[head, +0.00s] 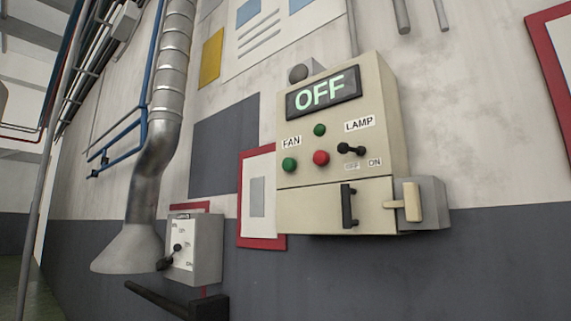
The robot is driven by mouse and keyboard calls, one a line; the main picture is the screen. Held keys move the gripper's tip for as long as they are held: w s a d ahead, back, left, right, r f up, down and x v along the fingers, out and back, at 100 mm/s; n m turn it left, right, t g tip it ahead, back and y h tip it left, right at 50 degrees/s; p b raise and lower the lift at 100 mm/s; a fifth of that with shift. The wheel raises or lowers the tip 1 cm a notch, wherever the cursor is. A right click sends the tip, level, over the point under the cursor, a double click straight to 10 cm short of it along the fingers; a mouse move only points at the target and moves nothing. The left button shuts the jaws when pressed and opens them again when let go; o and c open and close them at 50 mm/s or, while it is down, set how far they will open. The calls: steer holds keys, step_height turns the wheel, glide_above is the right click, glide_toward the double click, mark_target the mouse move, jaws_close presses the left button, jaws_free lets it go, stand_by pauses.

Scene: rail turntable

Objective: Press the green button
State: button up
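A beige control box (335,150) is mounted on the wall right of centre, seen at an angle. Its lit display (322,93) reads OFF in green. A green button (289,164) sits below the FAN label (291,142). A red button (321,157) is just right of it. A second, smaller green round piece (319,130) sits above the red one; I cannot tell whether it is a button or a light. My gripper is not recognisable in this view.
A black toggle (350,149) sits under the LAMP label. Below are a dark door handle (348,206) and a side box with a cream lever (412,201). At left are a grey dial box (196,250), a metal duct (165,110) and a dark bar (170,300).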

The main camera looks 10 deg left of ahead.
jaws_close()
stand_by(1.4)
